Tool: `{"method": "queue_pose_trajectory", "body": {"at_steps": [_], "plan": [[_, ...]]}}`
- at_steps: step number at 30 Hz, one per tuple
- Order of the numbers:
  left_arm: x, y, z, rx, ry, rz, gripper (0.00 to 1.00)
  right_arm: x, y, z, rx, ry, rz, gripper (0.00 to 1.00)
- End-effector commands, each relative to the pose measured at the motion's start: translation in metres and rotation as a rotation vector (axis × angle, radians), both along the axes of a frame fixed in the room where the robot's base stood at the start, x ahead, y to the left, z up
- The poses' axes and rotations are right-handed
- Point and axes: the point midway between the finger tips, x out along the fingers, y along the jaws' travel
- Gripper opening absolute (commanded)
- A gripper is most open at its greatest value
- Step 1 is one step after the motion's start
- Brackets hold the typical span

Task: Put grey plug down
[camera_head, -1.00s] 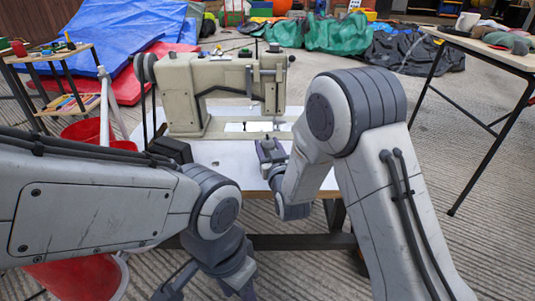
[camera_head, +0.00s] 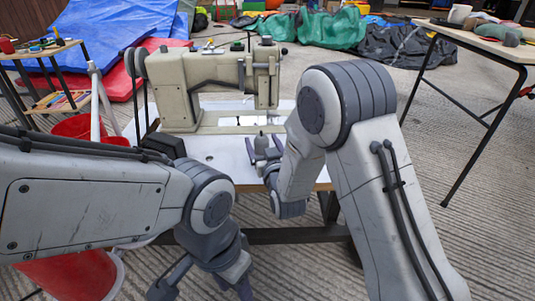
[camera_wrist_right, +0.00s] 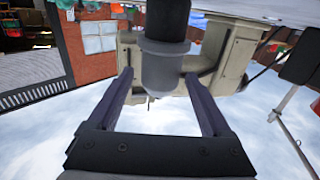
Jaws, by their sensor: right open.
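The grey plug (camera_wrist_right: 165,60) shows in the right wrist view as a dark cylinder with a wider grey collar, in an upside-down picture. It appears upright over the white sewing table (camera_head: 215,152). My right gripper (camera_head: 264,146) is over that table, in front of the sewing machine. Its two fingers, also in the right wrist view (camera_wrist_right: 159,80), are open with gaps on both sides of the plug. The plug is hard to make out in the head view. My left gripper (camera_head: 205,285) is low at the bottom edge, its fingertips cut off.
The beige sewing machine (camera_head: 205,85) stands at the table's back, close beyond my right gripper. Red buckets (camera_head: 75,275) stand at left, partly behind my left arm. Another table (camera_head: 470,40) is at the right, with open floor before it.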

Motion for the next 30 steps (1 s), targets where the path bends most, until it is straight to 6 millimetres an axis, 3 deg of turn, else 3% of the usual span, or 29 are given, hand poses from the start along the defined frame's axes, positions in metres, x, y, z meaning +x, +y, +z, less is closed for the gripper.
{"method": "queue_pose_trajectory", "body": {"at_steps": [11,12,18,30], "plan": [[0.000,0.000,0.028,0.000,0.000,0.000,0.50,-0.086,-0.020,0.002,-0.004,0.008,0.002,0.83],[0.000,0.000,0.039,0.000,0.000,0.000,0.50,-0.087,-0.020,0.005,-0.003,0.009,0.001,0.83],[0.000,0.000,0.062,0.000,0.000,0.000,0.50,-0.101,-0.024,0.003,-0.002,0.008,-0.001,0.83],[0.000,0.000,0.069,0.000,0.000,0.000,0.50,-0.108,-0.023,0.000,-0.001,0.026,0.005,0.83]]}}
